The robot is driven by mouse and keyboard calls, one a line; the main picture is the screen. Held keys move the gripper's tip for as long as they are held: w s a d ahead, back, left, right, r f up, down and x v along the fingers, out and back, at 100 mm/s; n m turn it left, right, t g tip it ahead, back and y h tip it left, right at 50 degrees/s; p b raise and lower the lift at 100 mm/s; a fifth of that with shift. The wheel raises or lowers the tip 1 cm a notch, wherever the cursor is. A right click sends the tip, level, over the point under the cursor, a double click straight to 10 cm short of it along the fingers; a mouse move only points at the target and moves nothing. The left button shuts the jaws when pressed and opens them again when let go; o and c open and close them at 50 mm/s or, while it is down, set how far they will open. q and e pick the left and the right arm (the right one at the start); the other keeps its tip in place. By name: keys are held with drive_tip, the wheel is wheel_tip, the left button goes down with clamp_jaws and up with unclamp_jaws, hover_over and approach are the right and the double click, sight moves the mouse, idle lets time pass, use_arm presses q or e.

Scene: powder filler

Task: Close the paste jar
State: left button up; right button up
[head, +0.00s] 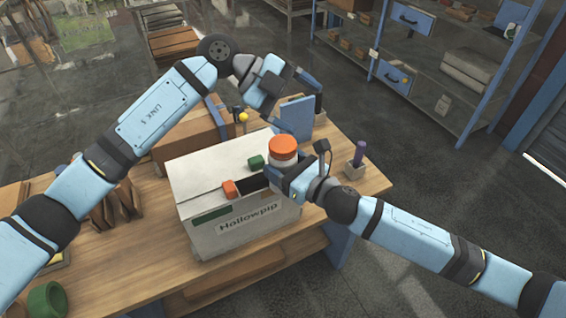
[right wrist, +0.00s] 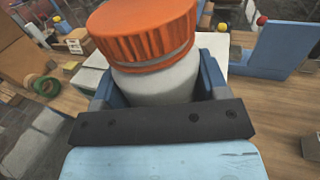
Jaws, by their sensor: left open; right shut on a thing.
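The paste jar is a white jar (right wrist: 155,84) with a ribbed orange lid (right wrist: 150,32) on its mouth. A thin grey band shows under the lid's edge, and the lid looks slightly tilted; I cannot tell how tight it is. My right gripper (head: 284,172) is shut around the jar body and holds it upright at the right end of the white box. The orange lid also shows in the head view (head: 283,147). My left gripper (head: 300,82) is open and empty, above and behind the jar, apart from it. Its fingertips are partly hard to make out.
A blue panel (head: 297,118) stands behind the jar. A purple-topped item (head: 358,153) stands at right.

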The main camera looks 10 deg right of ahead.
sight(282, 144)
use_arm(q)
drive_tip(key=t+y, duration=0.1)
drive_tip(key=y, duration=0.2)
drive_tip(key=a+n+y, duration=0.1)
drive_tip(key=y, duration=0.2)
drive_tip(key=f+n+t+y, duration=0.1)
drive_tip(key=y, duration=0.2)
drive_tip(key=shift+s+a+f+t, duration=0.1)
drive_tip(key=shift+s+a+t, duration=0.05)
drive_tip(key=shift+a+t, duration=0.15)
drive_tip(key=shift+w+a+r+n+t+y, duration=0.15)
drive_tip(key=shift+w+a+n+t+y, duration=0.15)
drive_tip(key=shift+y, duration=0.25)
drive_tip(key=shift+w+a+r+n+t+y, duration=0.1)
drive_tip(key=shift+a+n+t+y, duration=0.1)
drive_tip(key=shift+a+n+y, duration=0.25)
drive_tip(key=shift+d, duration=0.15)
drive_tip(key=shift+s+f, duration=0.1)
drive_tip(key=shift+f, duration=3.95)
drive_tip(key=shift+c, duration=0.4)
